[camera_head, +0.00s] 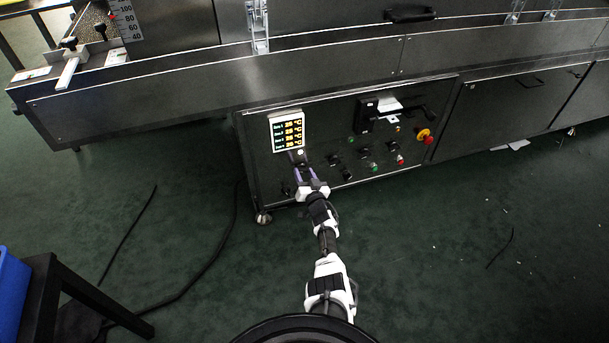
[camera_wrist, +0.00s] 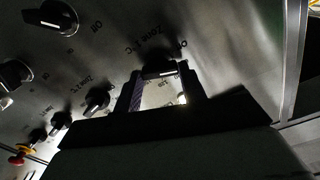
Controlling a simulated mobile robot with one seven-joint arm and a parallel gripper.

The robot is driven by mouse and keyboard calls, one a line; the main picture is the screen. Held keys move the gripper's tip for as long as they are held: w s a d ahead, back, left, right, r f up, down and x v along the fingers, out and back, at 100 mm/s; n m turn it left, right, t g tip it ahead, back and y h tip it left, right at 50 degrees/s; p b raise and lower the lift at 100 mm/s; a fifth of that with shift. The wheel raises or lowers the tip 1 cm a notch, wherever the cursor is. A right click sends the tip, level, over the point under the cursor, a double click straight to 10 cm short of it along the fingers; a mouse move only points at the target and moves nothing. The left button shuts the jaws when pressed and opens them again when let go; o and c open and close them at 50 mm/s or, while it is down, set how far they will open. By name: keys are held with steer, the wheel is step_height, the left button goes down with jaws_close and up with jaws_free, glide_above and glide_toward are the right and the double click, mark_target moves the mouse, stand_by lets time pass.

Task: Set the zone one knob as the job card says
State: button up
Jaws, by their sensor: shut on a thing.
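The zone one knob (camera_wrist: 160,70) is a dark knob with a pale pointer line, under printed lettering that reads roughly "Zone 1 °C" with "Off" beside it. In the wrist view my gripper (camera_wrist: 161,80) has one finger on each side of this knob and is shut on it. In the head view my gripper (camera_head: 299,162) is at the panel (camera_head: 330,115), just below the lit zone display (camera_head: 287,131), and hides the knob. The display has several rows of figures, too small to read surely. I cannot make out a job card's writing.
Another zone knob (camera_wrist: 97,100) sits close left of my gripper, with several more beyond. A large knob (camera_wrist: 52,17) is above left. A red and yellow emergency stop (camera_head: 425,136) is at the panel's right. A black cable (camera_head: 205,270) lies on the green floor.

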steer(key=shift+m, duration=1)
steer(key=shift+f, duration=0.1)
steer(key=o, duration=1)
steer(key=shift+s, duration=0.1)
steer(key=shift+s+d+r+p, duration=0.2)
steer(key=shift+s+p, duration=0.1)
steer(key=shift+p, duration=0.25)
steer(key=shift+p+v, duration=4.55)
steer(key=shift+v, duration=1.95)
steer(key=shift+s+f, duration=0.1)
steer(key=shift+f, duration=0.05)
